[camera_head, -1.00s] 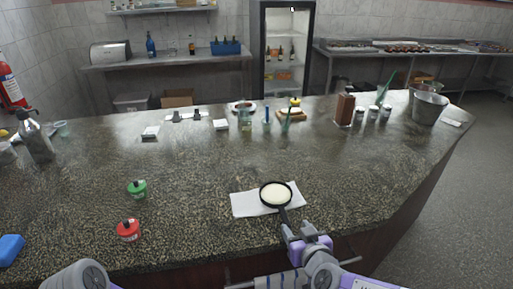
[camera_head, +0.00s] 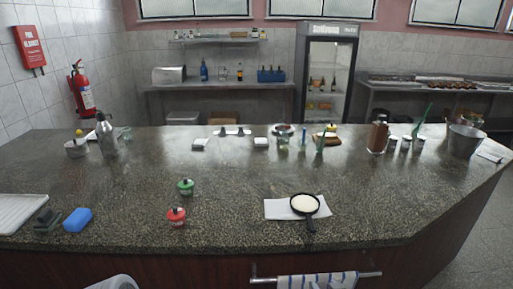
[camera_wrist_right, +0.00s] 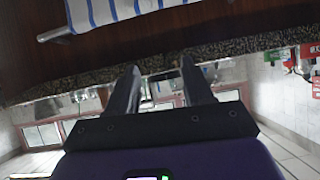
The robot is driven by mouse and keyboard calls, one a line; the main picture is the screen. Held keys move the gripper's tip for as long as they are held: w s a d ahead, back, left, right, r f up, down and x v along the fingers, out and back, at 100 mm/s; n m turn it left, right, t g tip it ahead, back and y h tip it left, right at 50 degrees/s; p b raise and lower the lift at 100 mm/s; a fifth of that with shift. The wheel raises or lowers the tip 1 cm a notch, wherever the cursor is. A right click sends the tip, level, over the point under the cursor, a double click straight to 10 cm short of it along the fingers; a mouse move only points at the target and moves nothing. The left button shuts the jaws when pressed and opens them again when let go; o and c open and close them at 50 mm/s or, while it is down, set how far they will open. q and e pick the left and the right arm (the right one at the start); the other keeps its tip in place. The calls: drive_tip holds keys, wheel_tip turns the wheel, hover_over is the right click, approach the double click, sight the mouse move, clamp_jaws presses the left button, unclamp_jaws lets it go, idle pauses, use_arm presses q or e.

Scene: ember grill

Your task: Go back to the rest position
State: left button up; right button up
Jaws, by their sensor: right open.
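My right gripper (camera_wrist_right: 160,78) shows in the right wrist view, its two fingers apart with nothing between them. It is in front of the counter, near the counter's edge and the hanging towel; the head view does not show it. My left gripper is in neither view; only a pale part of my arm shows at the bottom left of the head view. A small black pan (camera_head: 305,204) with pale contents rests on a white cloth (camera_head: 276,210) near the counter's front, its handle pointing toward me, free of any gripper.
The dark speckled counter (camera_head: 240,185) spans the view. A striped towel (camera_head: 315,281) hangs on a rail (camera_head: 368,274) on its front. Red (camera_head: 176,216) and green (camera_head: 186,187) lidded jars, a blue sponge (camera_head: 77,220) and a white tray (camera_head: 20,212) stand left of the pan.

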drive_tip(key=s+a+f+m+g+y+p, duration=0.1)
drive_tip(key=s+a+f+g, duration=0.15)
drive_tip(key=f, duration=0.55)
drive_tip(key=s+a+f+g, duration=0.1)
drive_tip(key=s+f+g, duration=0.15)
drive_tip(key=f, duration=0.55)
drive_tip(key=s+a+f+m+g+y+p, duration=0.1)
drive_tip(key=s+a+f+g, duration=0.1)
drive_tip(key=s+f, duration=0.4)
drive_tip(key=s+a+f+g+y, duration=0.1)
drive_tip(key=s+a+f+g, duration=0.1)
drive_tip(key=s+f+g, duration=0.2)
drive_tip(key=s+f, duration=0.3)
drive_tip(key=shift+a+f+m+p, duration=0.15)
drive_tip(key=shift+a+m+p, duration=0.2)
drive_tip(key=shift+m+p, duration=0.05)
drive_tip(key=shift+s, duration=0.1)
drive_tip(key=shift+c, duration=0.8)
drive_tip(key=shift+d, duration=0.1)
